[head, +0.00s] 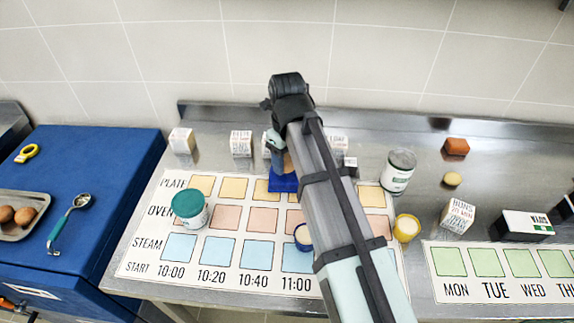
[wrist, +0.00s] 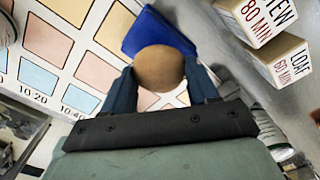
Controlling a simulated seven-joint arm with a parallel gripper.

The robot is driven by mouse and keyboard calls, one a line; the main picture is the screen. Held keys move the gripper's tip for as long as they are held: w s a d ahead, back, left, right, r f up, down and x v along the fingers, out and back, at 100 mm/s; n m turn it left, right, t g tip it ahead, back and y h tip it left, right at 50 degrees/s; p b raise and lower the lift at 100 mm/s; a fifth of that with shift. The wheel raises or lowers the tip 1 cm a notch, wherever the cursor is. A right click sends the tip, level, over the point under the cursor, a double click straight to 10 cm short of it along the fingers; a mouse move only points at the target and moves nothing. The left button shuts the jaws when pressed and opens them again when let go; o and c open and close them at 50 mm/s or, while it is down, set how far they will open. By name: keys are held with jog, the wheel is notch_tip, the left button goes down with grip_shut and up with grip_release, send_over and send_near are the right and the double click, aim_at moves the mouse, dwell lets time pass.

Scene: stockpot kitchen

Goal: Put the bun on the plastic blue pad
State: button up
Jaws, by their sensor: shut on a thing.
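The bun (wrist: 158,68) is round and brown and sits between the two fingers of my gripper (wrist: 160,85) in the wrist view. My gripper is shut on it. The blue pad (wrist: 150,30) shows just beyond the bun, partly covered by it. In the head view the blue pad (head: 284,184) lies at the top of the timetable sheet, and my gripper (head: 277,150) is over or just behind it, with a little of the bun (head: 288,162) showing beside my arm. I cannot tell whether the bun touches the pad.
White labelled blocks (head: 241,144) stand along the back; two blocks (wrist: 286,62) are close on the right in the wrist view. A green-lidded tub (head: 189,208), a can (head: 398,172) and a yellow cup (head: 406,228) stand around the sheet (head: 150,262).

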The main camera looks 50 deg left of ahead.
aim_at(287, 159)
jog(key=shift+f, duration=1.45)
jog(key=shift+f, duration=0.2)
jog(key=o, duration=1)
jog(key=shift+o, duration=0.2)
jog(key=shift+r, duration=0.15)
notch_tip(287, 159, up, 12)
jog(key=shift+r, duration=0.1)
